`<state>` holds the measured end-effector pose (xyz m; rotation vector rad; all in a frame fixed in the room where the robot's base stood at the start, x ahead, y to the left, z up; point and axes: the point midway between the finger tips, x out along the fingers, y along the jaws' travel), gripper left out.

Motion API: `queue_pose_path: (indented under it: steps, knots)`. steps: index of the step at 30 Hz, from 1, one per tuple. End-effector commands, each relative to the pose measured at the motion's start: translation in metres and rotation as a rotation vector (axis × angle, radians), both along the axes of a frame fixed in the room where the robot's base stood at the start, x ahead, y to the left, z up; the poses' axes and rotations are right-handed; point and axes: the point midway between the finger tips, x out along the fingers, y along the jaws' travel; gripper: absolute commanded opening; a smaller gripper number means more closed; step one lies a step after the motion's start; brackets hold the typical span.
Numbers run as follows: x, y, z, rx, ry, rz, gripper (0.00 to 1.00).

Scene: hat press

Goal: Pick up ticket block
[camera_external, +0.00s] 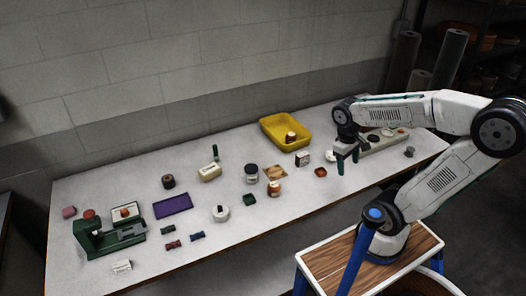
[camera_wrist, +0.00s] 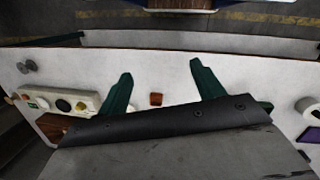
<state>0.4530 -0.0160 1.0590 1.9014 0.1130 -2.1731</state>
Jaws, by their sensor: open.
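My gripper (camera_external: 347,163) is open and empty above the right part of the table, its green fingers pointing down. In the wrist view its two fingers (camera_wrist: 161,72) stand wide apart. No thing is clearly marked as the ticket block. A small white block with dark print (camera_external: 302,158) stands left of my gripper, and another white block (camera_external: 122,266) lies at the table's front left. A small red-brown piece (camera_external: 320,172) lies just left of my gripper; a similar piece (camera_wrist: 156,99) shows between the fingers in the wrist view, apart from them.
A yellow tray (camera_external: 270,128) stands behind, left of my gripper. A cream panel with round knobs (camera_external: 385,141) lies to the right. Jars, a purple mat (camera_external: 172,206) and a green press (camera_external: 92,240) spread leftward. Bare table lies along the front edge.

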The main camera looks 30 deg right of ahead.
Motion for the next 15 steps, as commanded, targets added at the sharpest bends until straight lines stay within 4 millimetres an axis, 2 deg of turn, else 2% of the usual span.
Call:
queue_pose_path:
  steps: [8, 15]
  knots:
    - [0.063, -0.004, -0.042, -0.312, 0.224, 0.448, 0.67]
    - [0.141, 0.007, -0.078, -0.615, 0.4, 0.943, 0.67]
